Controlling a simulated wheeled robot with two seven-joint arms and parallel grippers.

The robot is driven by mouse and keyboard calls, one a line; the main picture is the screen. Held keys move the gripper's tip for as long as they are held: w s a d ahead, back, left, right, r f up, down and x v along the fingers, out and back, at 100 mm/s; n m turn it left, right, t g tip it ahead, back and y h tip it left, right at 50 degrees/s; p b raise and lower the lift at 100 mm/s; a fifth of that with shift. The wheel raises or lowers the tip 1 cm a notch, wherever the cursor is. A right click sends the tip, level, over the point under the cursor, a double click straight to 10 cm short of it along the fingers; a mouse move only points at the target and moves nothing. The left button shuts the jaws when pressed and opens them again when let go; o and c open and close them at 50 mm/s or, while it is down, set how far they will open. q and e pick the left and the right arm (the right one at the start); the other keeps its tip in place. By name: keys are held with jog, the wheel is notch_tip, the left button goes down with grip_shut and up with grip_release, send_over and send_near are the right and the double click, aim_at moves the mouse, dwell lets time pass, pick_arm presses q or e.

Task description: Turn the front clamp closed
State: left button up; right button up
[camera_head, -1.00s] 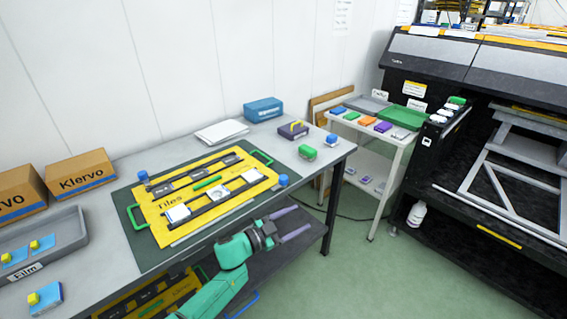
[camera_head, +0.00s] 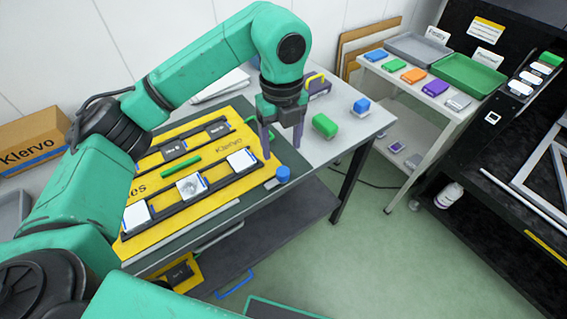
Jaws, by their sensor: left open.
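A yellow board (camera_head: 235,190) lies on a dark green mat on the table. It holds dark rails with white tiles and a green bar. A blue-knobbed clamp (camera_head: 283,174) stands at the board's right front corner, with a small grey piece beside it. My left gripper (camera_head: 281,146) points down just behind and above this clamp, open, with its two purple fingers apart and nothing between them. It appears clear of the knob. The other blue knob, at the board's back left, is hidden by my arm. My right gripper is not in view.
A white cart (camera_head: 440,120) with trays and coloured blocks is farther right. A cardboard box (camera_head: 38,140) is at the left.

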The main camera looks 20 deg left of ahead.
pick_arm(q)
send_over(283, 171)
notch_tip(283, 171, down, 5)
jog(key=shift+s+f+p, duration=0.1)
jog(key=shift+s+p, duration=0.05)
jog(key=shift+p, duration=0.15)
notch_tip(283, 171, down, 4)
jog(key=shift+f+p, duration=0.2)
jog(key=shift+p, duration=0.1)
jog(key=shift+f, duration=0.2)
grip_shut()
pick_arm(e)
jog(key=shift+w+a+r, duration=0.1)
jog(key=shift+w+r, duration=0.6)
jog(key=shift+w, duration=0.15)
